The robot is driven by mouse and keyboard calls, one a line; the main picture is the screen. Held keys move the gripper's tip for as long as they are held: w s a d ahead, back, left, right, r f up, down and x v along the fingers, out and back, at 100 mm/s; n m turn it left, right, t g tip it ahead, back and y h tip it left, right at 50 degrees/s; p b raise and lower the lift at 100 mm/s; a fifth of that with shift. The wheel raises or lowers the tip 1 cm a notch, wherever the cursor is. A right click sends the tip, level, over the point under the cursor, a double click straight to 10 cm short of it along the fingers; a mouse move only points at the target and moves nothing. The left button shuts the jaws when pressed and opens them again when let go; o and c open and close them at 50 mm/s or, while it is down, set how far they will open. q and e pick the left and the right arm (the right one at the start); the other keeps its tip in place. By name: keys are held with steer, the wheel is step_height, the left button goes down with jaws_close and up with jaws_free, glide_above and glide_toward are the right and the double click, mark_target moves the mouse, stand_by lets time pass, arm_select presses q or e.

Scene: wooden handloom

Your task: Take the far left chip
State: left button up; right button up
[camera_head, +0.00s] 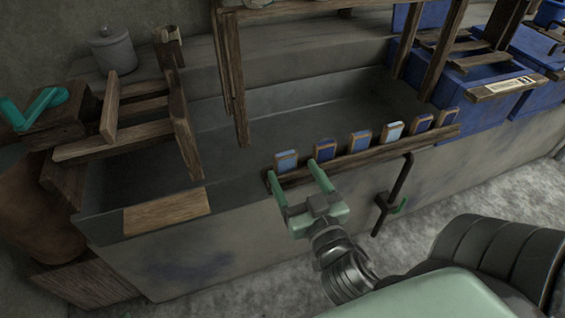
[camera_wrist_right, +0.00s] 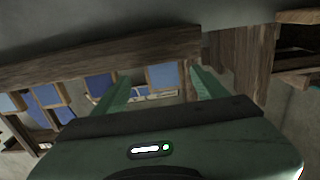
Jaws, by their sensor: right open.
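Several small wood-framed chips with blue faces stand in a row on a wooden rail (camera_head: 360,160). The far left chip (camera_head: 286,161) has a light blue face and stands at the rail's left end. My right gripper (camera_head: 295,170) is open, with one finger on each side of this chip in the head view. In the right wrist view, a blue chip (camera_wrist_right: 162,77) shows between the two open fingers (camera_wrist_right: 160,86). I cannot tell whether the fingers touch it. My left gripper is not in view.
The chip second from left (camera_head: 325,150) stands close to the right finger. A grey trough (camera_head: 330,105) lies behind the rail. Loom posts (camera_head: 238,75) rise at its back. Blue bins (camera_head: 470,85) stand at right.

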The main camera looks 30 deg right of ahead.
mark_target(286, 164)
steer(key=shift+w+r, duration=0.15)
steer(key=shift+w, duration=0.3)
steer(key=x, duration=0.5)
steer(key=shift+w+a+r, duration=0.1)
steer(key=shift+w+a, duration=0.05)
steer(key=shift+w, duration=0.7)
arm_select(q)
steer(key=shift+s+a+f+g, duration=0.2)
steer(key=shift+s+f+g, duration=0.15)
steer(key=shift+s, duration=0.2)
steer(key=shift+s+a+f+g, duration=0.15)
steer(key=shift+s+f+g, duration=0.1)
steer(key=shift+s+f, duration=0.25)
arm_select(e)
steer(key=c, duration=1.4)
